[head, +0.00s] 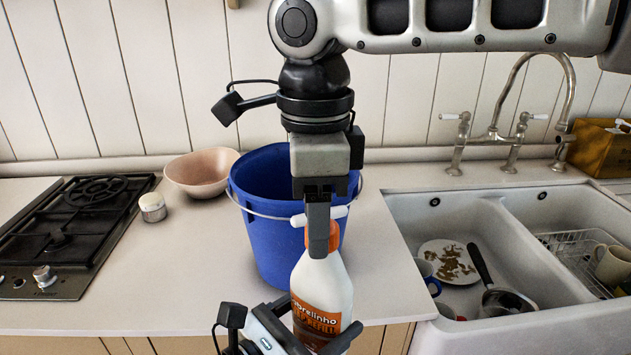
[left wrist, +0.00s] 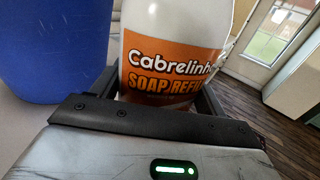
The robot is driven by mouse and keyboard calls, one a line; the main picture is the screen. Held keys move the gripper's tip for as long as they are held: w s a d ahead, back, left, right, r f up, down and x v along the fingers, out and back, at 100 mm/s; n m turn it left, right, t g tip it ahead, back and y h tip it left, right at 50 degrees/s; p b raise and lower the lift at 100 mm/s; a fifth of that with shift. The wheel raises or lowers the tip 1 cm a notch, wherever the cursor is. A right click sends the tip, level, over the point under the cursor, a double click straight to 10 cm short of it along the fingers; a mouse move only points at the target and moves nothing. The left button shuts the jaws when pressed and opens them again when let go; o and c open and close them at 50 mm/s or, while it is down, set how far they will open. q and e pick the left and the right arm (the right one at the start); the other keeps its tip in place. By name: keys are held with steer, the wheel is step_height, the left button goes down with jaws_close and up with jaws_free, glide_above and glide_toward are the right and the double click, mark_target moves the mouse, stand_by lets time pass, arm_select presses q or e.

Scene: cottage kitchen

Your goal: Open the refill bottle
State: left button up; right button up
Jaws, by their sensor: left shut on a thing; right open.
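The refill bottle (head: 322,290) is white with an orange label and an orange cap (head: 334,236). It stands upright near the counter's front edge, in front of the blue bucket. My left gripper (head: 296,326) is shut around its lower body; the left wrist view shows the label reading "Soap Refill" on the bottle (left wrist: 172,70) between the fingers. My right gripper (head: 319,225) points straight down from above, its fingers at the cap and partly covering it. It is open; whether it touches the cap cannot be told.
A blue bucket (head: 266,240) with a white-gripped handle stands right behind the bottle. A pink bowl (head: 200,174), a small white-topped jar (head: 152,206) and a black hob (head: 75,225) are to the left. A double sink (head: 410,235) with dishes is at right.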

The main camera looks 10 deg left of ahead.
steer(key=shift+f, duration=0.45)
